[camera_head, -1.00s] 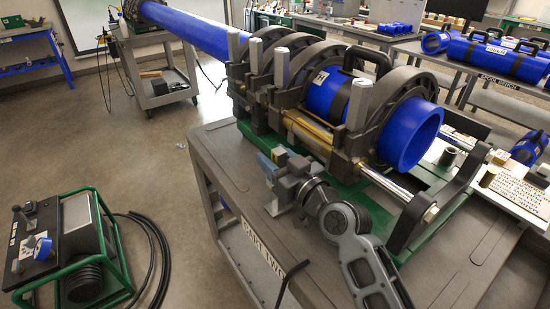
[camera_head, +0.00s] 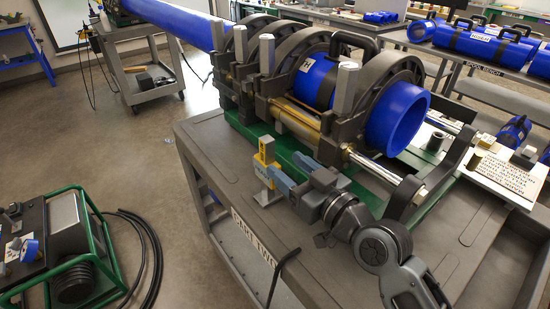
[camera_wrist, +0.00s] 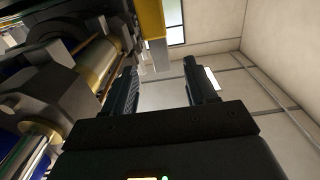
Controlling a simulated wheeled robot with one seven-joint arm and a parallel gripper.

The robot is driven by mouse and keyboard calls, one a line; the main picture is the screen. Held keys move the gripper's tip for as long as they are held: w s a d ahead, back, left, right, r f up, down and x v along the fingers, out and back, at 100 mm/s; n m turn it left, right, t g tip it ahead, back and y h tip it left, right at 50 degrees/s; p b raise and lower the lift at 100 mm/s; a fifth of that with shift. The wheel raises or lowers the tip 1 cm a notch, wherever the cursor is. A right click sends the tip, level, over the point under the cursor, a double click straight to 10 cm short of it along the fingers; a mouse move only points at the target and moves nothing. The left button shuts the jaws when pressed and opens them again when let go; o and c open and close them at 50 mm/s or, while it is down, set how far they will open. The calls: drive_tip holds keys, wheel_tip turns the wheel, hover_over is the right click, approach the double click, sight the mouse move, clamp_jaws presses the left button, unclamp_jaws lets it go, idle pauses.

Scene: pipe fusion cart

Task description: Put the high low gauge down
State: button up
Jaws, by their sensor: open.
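The high low gauge is most likely the upright yellow and grey piece (camera_head: 264,161) on the cart top, left of my gripper in the head view. Its grey foot appears to rest on the cart surface near the front edge. In the wrist view a yellow bar with a grey end (camera_wrist: 152,22) shows at the top, just beyond the fingertips. My gripper (camera_head: 272,178) has blue-tipped fingers close beside the gauge. In the wrist view its two fingers (camera_wrist: 162,80) are apart, with nothing clamped between them. Whether a finger touches the gauge cannot be told.
The fusion machine with its dark clamp rings (camera_head: 392,80) and blue pipe (camera_head: 398,118) stands right behind my gripper. The grey cart top (camera_head: 214,135) is clear left of the gauge. A green-framed unit (camera_head: 70,245) stands on the floor at the left.

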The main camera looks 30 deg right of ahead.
drive_tip(key=shift+s+d, duration=0.15)
drive_tip(key=shift+s, duration=0.55)
drive_tip(key=shift+s+d, duration=0.15)
drive_tip(key=shift+s, duration=0.5)
